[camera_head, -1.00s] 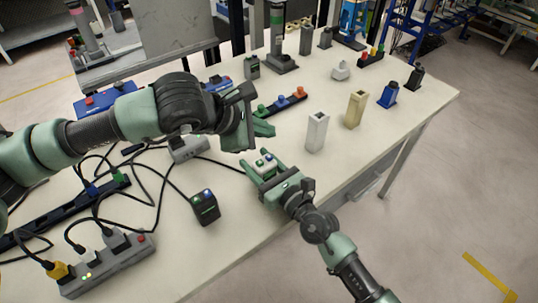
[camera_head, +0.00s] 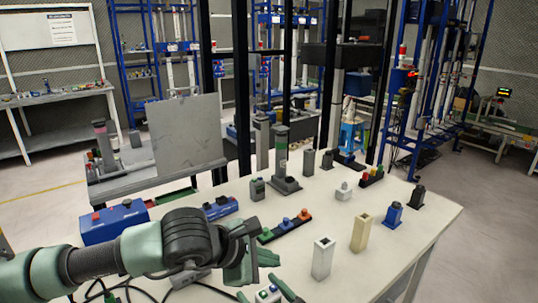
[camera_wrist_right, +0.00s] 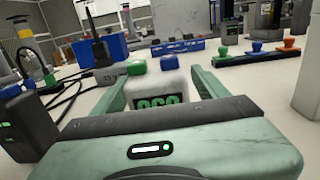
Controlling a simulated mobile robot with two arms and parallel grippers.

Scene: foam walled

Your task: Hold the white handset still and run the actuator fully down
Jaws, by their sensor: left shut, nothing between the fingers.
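The white handset (camera_head: 268,294) shows at the bottom edge of the head view. In the right wrist view the handset (camera_wrist_right: 158,82) has a green and a blue button on top and a lit green display facing me. My left gripper (camera_head: 243,268) is shut and empty, just above and left of the handset. A grey column with a green band (camera_head: 281,158) stands on a flat base farther back; I cannot tell for certain that it is the actuator.
A white hollow post (camera_head: 322,259) and a beige one (camera_head: 360,233) stand right of the grippers. A strip with coloured knobs (camera_head: 285,227) lies behind. A blue box (camera_head: 113,222) is at left. Black cables run along the left. The table's right front is clear.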

